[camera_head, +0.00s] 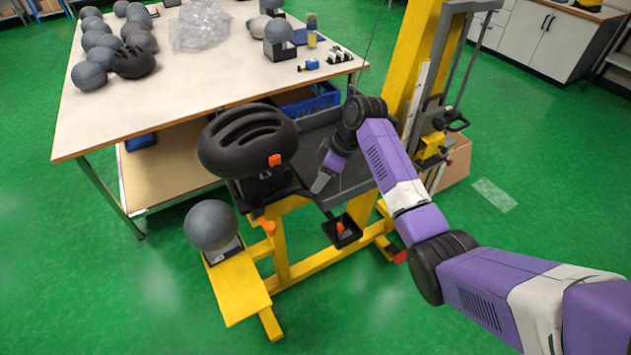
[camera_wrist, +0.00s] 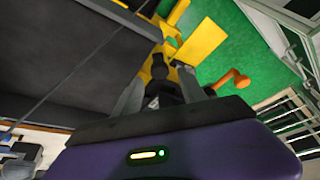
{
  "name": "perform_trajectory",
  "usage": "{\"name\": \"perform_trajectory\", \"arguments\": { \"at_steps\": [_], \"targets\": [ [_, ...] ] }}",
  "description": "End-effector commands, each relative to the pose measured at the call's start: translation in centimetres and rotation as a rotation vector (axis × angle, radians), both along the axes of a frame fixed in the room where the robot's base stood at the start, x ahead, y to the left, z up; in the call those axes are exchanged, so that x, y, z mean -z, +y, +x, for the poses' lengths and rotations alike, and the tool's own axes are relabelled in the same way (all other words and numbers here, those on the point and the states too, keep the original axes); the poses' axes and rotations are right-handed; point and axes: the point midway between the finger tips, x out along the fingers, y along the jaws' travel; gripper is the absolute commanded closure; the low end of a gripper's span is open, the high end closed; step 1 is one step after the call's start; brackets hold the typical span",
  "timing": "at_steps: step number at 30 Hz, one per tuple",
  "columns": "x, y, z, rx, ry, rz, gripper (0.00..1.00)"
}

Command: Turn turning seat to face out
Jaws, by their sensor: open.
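A black vented helmet (camera_head: 248,138) with an orange clip sits on a dark seat (camera_head: 268,187) at the left side of the drop tower. I take this to be the turning seat; the helmet partly hides it, so its facing is hard to tell. Orange knobs (camera_head: 267,226) show below it. My gripper (camera_head: 322,182) is right of the seat, over the dark tray (camera_head: 360,182), apart from the helmet. In the wrist view the gripper's fingers (camera_wrist: 162,95) are spread, with dark and yellow parts beyond and an orange handle (camera_wrist: 230,79) to the right.
A grey headform (camera_head: 211,225) stands on a yellow foot plate (camera_head: 240,290) at front left. A black bracket (camera_head: 342,232) with an orange knob is below the tray. The yellow tower column (camera_head: 407,50) rises behind my arm. A worktable (camera_head: 190,90) with several headforms is behind.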

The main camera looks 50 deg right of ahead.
Motion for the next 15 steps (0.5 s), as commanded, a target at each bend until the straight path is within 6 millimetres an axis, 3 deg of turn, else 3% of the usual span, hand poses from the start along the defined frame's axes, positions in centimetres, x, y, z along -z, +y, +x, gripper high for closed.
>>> {"name": "perform_trajectory", "arguments": {
  "at_steps": [6, 15],
  "targets": [
    [2.4, 0.5, 0.8, -0.002, 0.002, 0.001, 0.51],
    [3.1, 0.6, 1.1, 0.0, 0.0, 0.0, 0.51]
  ]
}}
